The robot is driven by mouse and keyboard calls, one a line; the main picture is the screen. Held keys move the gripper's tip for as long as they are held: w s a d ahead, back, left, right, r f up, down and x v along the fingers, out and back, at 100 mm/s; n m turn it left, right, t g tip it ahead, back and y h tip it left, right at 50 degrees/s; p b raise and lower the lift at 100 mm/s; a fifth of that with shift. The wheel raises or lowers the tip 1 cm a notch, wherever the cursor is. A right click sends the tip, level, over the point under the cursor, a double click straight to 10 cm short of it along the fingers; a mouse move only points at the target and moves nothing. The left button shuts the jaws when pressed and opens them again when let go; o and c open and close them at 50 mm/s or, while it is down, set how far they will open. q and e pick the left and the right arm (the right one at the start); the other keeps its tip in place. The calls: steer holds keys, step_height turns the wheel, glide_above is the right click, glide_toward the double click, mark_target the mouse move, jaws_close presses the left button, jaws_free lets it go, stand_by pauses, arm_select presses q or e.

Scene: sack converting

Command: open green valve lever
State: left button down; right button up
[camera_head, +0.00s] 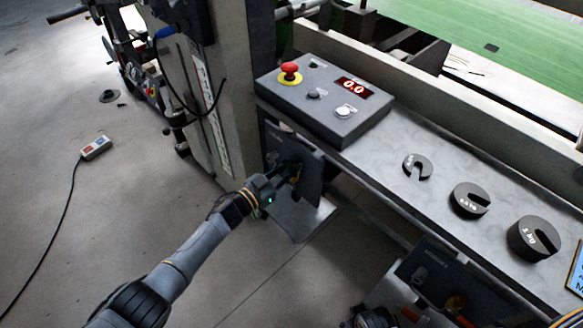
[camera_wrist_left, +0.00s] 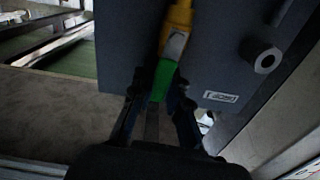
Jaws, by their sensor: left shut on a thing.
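The green valve lever (camera_wrist_left: 162,80) shows in the left wrist view, hanging below a yellow valve part (camera_wrist_left: 178,30) on a dark panel. My left gripper (camera_wrist_left: 159,98) is shut on the lever, with one finger on each side. In the head view, my left gripper (camera_head: 288,174) is at the dark panel (camera_head: 311,180) below the control box and hides most of the lever. Dark parts at the bottom right edge of the head view may belong to my right arm. Its fingers cannot be made out.
The control box (camera_head: 325,100) has a red button (camera_head: 290,68) and a display reading 0.0. Several slotted weights, one a dark disc (camera_head: 534,238), lie on the grey ledge (camera_head: 440,200). A second panel (camera_head: 440,272) is at lower right. A wired pendant (camera_head: 96,148) lies on the open floor at left.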

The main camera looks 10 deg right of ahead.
stand_by(0.5)
arm_select(q)
steer(key=c, duration=1.3)
jaws_free()
steer(key=shift+a, duration=0.1)
steer(key=v, duration=1.2)
steer(key=shift+w, duration=0.1)
